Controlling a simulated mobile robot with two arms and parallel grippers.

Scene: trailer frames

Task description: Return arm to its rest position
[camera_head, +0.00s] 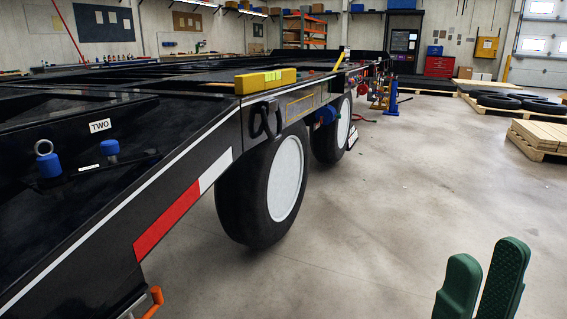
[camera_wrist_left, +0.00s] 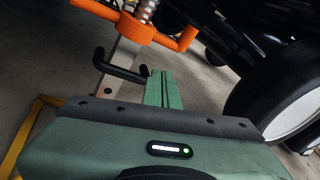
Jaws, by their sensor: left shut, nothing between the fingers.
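My right gripper (camera_head: 486,275) shows at the bottom right of the head view. Its two green fingers point up with a narrow gap between them and nothing in the gap. My left gripper (camera_wrist_left: 162,78) is in the middle of the left wrist view, its green fingers together and empty. They are close to a black bent rod (camera_wrist_left: 122,70) and a grey metal bar; I cannot tell whether they touch. My left gripper does not show in the head view.
A black trailer (camera_head: 190,130) with a wheel (camera_head: 262,195) fills the left side. An orange bar (camera_wrist_left: 125,26) with a spring is above my left fingers; an orange piece (camera_head: 156,296) shows at the trailer's corner. A pallet (camera_head: 537,150) stands right. The middle floor is clear.

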